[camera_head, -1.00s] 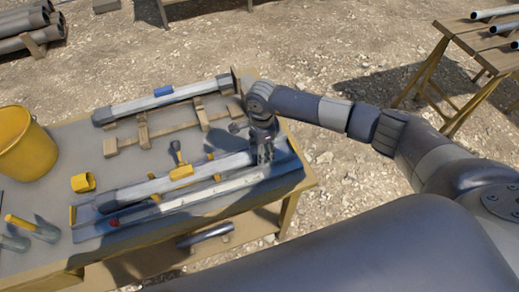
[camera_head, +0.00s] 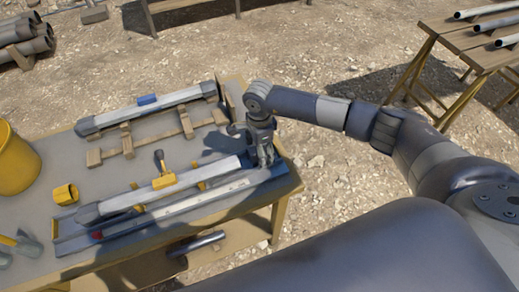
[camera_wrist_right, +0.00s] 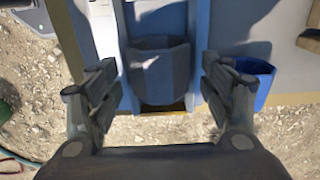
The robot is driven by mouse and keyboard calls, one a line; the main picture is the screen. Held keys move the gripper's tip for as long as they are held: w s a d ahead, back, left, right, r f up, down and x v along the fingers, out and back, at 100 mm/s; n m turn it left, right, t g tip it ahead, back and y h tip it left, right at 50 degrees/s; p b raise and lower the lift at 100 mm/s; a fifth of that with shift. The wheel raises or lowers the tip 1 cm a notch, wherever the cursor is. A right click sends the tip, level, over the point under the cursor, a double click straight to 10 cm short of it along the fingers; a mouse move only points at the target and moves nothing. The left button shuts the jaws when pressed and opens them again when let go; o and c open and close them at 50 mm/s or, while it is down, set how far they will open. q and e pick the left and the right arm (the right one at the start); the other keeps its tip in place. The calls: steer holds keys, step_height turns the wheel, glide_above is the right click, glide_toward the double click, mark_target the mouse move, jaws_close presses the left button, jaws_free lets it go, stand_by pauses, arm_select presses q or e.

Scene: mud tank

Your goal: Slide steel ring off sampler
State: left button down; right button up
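The sampler (camera_head: 165,189) is a long pale tube with a dark near-left end, lying in a blue trough (camera_head: 180,207) with a yellow clamp (camera_head: 177,180) over it. My right gripper (camera_head: 264,156) is above the trough's right end. In the right wrist view my right gripper (camera_wrist_right: 160,88) is open, its fingers on either side of a dark grey, collar-like end piece (camera_wrist_right: 160,70), with visible gaps to both. I cannot tell whether this piece is the steel ring or the tube's end. My left gripper is not in view.
A second tube (camera_head: 150,110) lies on a wooden rack behind. A yellow bucket (camera_head: 14,162) and yellow ring-like piece (camera_head: 65,194) are at the left. A blue cup (camera_wrist_right: 252,84) shows beside the right finger. The table's right edge is close to my gripper.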

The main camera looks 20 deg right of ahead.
step_height(320, 180, up, 12)
stand_by(0.6)
stand_by(0.5)
